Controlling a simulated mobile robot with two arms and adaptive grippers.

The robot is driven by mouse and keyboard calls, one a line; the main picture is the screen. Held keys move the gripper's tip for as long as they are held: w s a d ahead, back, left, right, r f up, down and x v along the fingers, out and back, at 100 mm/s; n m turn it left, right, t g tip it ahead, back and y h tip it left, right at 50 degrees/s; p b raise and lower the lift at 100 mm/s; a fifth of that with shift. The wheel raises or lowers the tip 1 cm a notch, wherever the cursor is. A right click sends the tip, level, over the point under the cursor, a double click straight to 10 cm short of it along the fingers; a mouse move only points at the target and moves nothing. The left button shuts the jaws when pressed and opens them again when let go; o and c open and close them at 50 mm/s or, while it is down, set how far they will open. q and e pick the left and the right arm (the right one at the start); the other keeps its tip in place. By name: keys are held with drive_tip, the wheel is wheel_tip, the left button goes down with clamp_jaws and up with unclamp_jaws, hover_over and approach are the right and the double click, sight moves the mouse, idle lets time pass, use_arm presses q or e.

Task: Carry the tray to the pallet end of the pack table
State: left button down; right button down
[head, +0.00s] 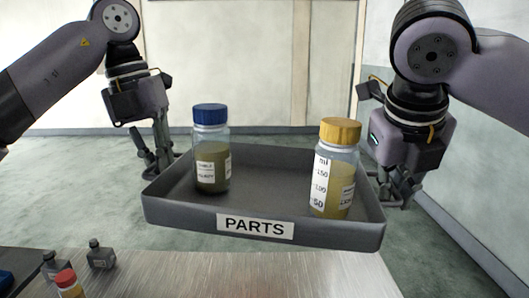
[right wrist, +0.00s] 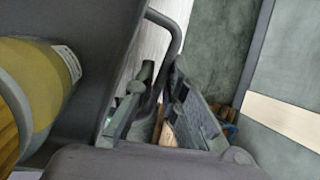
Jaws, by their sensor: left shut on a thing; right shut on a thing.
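The grey tray (head: 180,216) labelled PARTS is held up between my two grippers in the head view, near level and above the far edge of the table. A blue-capped bottle (head: 211,150) stands upright in its left part. A yellow-capped bottle (head: 338,170) stands upright in its right part. My left gripper (head: 158,172) is shut on the tray's left side. My right gripper (head: 400,192) is shut on the tray's right side. In the right wrist view the right gripper's fingers (right wrist: 165,105) close around the tray's bent handle (right wrist: 172,40). The left grip is partly hidden by the tray.
The pack table (head: 220,275) has a shiny top along the bottom of the head view. On its left stand small dark bottles (head: 101,256) and a red-capped bottle (head: 68,282). Its middle and right are clear. Open green floor (head: 80,195) lies beyond, up to pale walls.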

use_arm(q)
drive_tip(key=shift+s+d+r, duration=0.1)
drive_tip(key=shift+d+r, duration=0.05)
drive_tip(key=shift+d, duration=0.15)
use_arm(e)
drive_tip(key=shift+s+a+r, duration=0.15)
drive_tip(key=shift+a, duration=0.15)
